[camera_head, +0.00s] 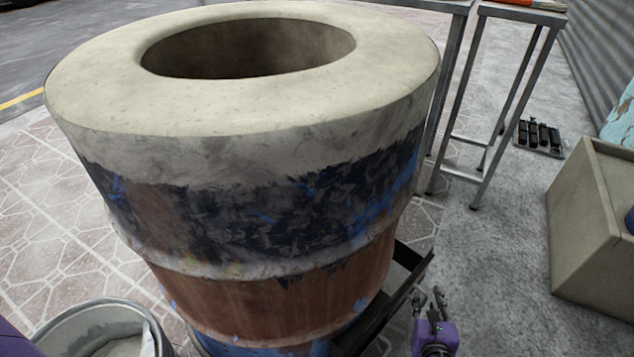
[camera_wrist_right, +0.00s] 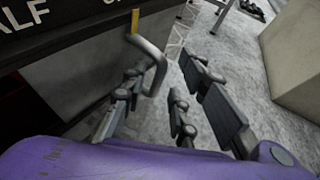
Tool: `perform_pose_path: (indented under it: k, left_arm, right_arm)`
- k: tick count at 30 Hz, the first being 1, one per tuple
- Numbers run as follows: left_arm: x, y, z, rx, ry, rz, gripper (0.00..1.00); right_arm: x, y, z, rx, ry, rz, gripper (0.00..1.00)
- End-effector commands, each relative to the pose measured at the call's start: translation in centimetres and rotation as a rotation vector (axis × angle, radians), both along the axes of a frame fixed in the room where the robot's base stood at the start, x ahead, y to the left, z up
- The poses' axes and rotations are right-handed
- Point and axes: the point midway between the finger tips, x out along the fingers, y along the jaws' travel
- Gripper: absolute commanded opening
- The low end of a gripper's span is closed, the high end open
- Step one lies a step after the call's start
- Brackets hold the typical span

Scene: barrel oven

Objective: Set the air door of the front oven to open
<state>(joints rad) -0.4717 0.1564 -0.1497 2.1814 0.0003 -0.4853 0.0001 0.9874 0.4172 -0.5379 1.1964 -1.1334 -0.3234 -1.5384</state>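The front oven (camera_head: 250,215) is a large barrel with a thick pale rim, worn blue-black paint and a rusty lower band. My right gripper (camera_head: 430,305) is low at its right side, beside a dark metal frame (camera_head: 385,308). In the right wrist view my right gripper (camera_wrist_right: 163,88) is open, fingers apart. A bent grey metal handle (camera_wrist_right: 158,62) shows near the left finger, partly behind it; I cannot tell whether they touch. It is by a dark panel (camera_wrist_right: 75,28) with white letters "HALF" partly cut off. My left gripper is not in view.
A metal bin (camera_head: 92,325) stands at the lower left. Metal table legs (camera_head: 490,120) are behind the oven at the right. A beige box (camera_head: 590,230) stands at the far right. The grey floor (camera_head: 500,270) between oven and box is clear.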

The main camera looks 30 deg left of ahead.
Motion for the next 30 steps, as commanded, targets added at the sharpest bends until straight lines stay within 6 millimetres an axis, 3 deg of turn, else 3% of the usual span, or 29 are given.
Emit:
perform_pose_path:
  k: [9,15,30]
  left_arm:
    - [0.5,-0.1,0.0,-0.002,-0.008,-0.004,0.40]
    - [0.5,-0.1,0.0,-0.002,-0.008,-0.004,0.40]
    - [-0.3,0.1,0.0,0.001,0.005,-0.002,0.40]
  right_arm:
    - [-5.8,-1.6,2.3,-0.001,0.003,0.004,0.27]
    - [-8.4,-2.3,3.5,0.000,0.002,0.003,0.27]
    - [-9.2,-2.5,3.9,0.001,0.003,0.002,0.27]
